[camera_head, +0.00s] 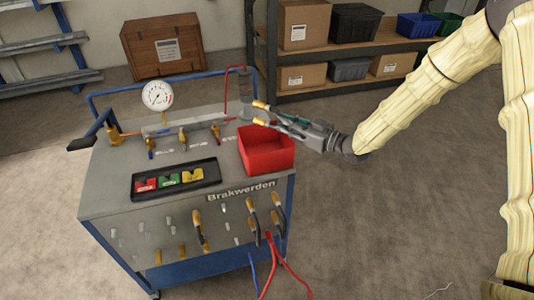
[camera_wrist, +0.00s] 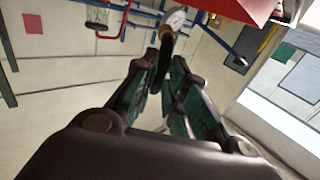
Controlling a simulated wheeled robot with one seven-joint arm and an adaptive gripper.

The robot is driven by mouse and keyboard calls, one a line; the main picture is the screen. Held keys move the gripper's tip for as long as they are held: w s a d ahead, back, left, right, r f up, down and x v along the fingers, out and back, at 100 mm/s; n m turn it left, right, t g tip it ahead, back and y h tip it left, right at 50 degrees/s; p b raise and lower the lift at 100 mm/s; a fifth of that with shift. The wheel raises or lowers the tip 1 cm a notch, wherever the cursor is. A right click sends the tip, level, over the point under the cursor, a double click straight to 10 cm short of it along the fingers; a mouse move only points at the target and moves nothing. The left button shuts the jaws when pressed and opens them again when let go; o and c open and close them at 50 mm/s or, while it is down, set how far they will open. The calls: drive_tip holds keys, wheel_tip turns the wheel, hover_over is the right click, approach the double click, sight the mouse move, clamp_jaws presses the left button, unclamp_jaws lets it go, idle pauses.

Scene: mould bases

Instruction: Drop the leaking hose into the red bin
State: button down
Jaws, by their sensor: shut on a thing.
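The red bin (camera_head: 267,158) sits on the right end of the grey trolley top. Its near wall also shows at the top of the wrist view (camera_wrist: 245,8). My gripper (camera_head: 287,119) comes in from the right, roughly level, by the bin's back edge. It is shut on a short dark hose with brass-coloured ends (camera_head: 260,121), which point left. The hose (camera_wrist: 166,55) shows as a dark curved piece between the fingertips in the wrist view. I cannot see a leak on it. How high it is above the bin is hard to tell.
The trolley (camera_head: 130,190) carries a pressure gauge (camera_head: 157,95), valves, and a black tray (camera_head: 135,190) with red, green and yellow blocks. Several similar hoses (camera_head: 253,217) hang on its front. A blue rail (camera_head: 150,82) runs behind. Shelves (camera_head: 340,57) stand at the back.

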wheel_tip(320, 180, down, 2)
drive_tip(key=shift+d+f+b, duration=0.1)
drive_tip(key=shift+b, duration=0.3)
drive_tip(key=c, duration=1.4)
unclamp_jaws()
drive_tip(key=shift+o, duration=0.2)
drive_tip(key=shift+s, duration=0.1)
drive_tip(key=v, duration=1.2)
drive_tip(key=shift+f, duration=0.15)
